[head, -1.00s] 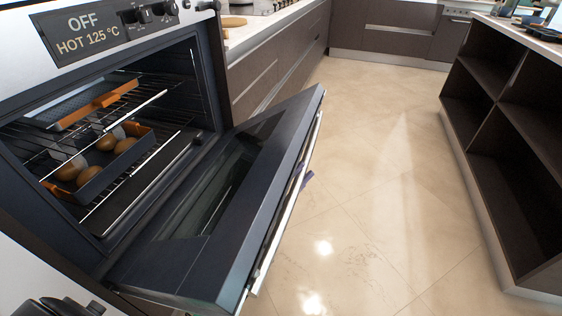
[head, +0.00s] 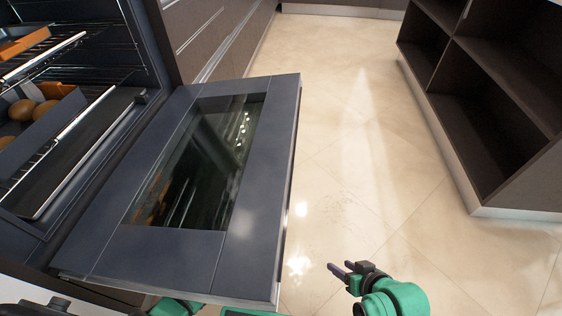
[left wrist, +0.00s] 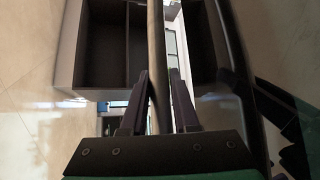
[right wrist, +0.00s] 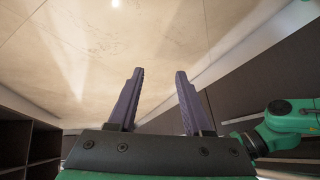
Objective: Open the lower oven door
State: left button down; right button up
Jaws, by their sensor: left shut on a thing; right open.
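The dark blue-grey oven door (head: 255,215) with its glass window hangs folded down, wide open and close to level, in the head view. I cannot tell from these frames which oven of the stack it belongs to. In the left wrist view my left gripper (left wrist: 158,75) is shut on the long bar handle (left wrist: 155,35), which runs between its fingers. The door hides this gripper in the head view. My right gripper (head: 340,267) is open and empty, right of the door above the floor; its parted fingers show in the right wrist view (right wrist: 160,73).
Inside the oven, a rack (head: 70,130) and a tray with brown round items (head: 45,108) show at the left. A dark open shelf unit (head: 480,95) stands at the right. Tiled floor (head: 340,150) lies clear between. Dark drawers (head: 210,45) stand behind the door.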

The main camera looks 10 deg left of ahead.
pick_arm(q)
jog(key=shift+a+f+m+g+b, duration=0.15)
jog(key=shift+f+b, duration=0.25)
jog(key=shift+f, duration=0.6)
jog(key=shift+d+f+m+g+b, duration=0.15)
jog(key=shift+f+m+b, duration=0.15)
jog(key=shift+f, duration=0.65)
pick_arm(e)
jog(key=shift+w+a+f+t+y, duration=0.2)
jog(key=shift+a+f+t+y, duration=0.2)
jog(key=shift+a, duration=0.3)
jog(key=shift+w+a+f+t+y, duration=0.15)
jog(key=shift+a+f+t+y, duration=0.1)
jog(key=shift+a+t, duration=0.3)
jog(key=shift+w+a+f+t+y, duration=0.2)
jog(key=shift+a+f+t+y, duration=0.15)
jog(key=shift+a, duration=0.45)
pick_arm(q)
jog(key=shift+a, duration=0.1)
pick_arm(e)
jog(key=shift+r, duration=0.1)
pick_arm(q)
jog(key=c, duration=0.7)
grip_release()
